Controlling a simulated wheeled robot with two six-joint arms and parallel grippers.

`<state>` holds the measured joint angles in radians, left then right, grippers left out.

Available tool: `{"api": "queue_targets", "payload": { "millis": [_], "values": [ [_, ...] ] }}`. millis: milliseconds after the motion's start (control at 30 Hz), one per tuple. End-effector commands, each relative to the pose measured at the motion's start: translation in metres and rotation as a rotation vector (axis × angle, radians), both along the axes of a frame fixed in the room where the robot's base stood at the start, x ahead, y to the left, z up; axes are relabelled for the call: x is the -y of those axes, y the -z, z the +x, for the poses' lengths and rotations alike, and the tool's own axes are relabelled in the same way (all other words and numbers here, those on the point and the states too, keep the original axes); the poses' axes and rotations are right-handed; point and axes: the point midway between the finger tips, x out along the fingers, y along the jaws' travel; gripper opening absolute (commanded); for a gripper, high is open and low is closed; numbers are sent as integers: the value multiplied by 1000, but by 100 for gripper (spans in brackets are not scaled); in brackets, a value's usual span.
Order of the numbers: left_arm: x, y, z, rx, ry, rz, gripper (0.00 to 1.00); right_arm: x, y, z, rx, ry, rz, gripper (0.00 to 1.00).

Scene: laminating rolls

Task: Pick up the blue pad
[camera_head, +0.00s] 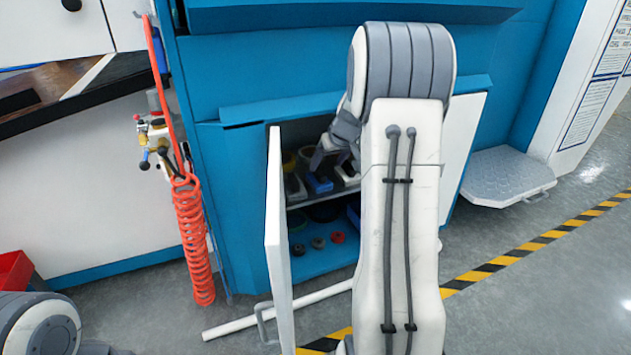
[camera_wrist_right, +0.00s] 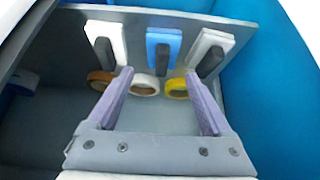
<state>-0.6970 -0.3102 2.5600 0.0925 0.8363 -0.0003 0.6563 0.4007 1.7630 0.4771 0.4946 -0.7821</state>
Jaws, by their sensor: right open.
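The blue pad (camera_head: 319,185) lies on the upper shelf inside the open cabinet, between two white pads. In the right wrist view the blue pad (camera_wrist_right: 174,38) is at the top middle, with a dark grey handle (camera_wrist_right: 163,61) along it. My right gripper (camera_head: 321,157) reaches in at the cabinet opening, just above the pad in the head view. In the right wrist view its two purple-grey fingers (camera_wrist_right: 158,76) are wide apart with nothing between them gripped, and the blue pad lies beyond their tips. My left gripper is out of view.
White pads (camera_wrist_right: 105,36) (camera_wrist_right: 211,46) flank the blue one. Brown, cream and yellow tape rolls (camera_wrist_right: 100,80) (camera_wrist_right: 145,86) (camera_wrist_right: 176,88) stand close by. The open white door (camera_head: 278,235) bounds the opening at left. Small discs (camera_head: 318,243) lie on the lower level.

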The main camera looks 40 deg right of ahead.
Motion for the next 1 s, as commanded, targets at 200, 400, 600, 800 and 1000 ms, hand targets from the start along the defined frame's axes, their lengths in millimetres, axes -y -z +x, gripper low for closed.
{"api": "queue_targets", "payload": {
  "millis": [200, 400, 600, 800, 1000],
  "values": [
    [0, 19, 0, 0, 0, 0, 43, 2, 27, 16, 0, -3, -1, 84],
    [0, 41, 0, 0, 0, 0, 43, 1, 48, 31, 0, -6, 0, 84],
    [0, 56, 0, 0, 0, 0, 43, 3, 65, 45, 0, -7, -1, 84],
    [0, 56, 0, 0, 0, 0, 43, 4, 65, 47, 0, -5, 0, 84],
    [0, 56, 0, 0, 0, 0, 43, 4, 65, 47, 0, -5, 0, 50]
  ]
}}
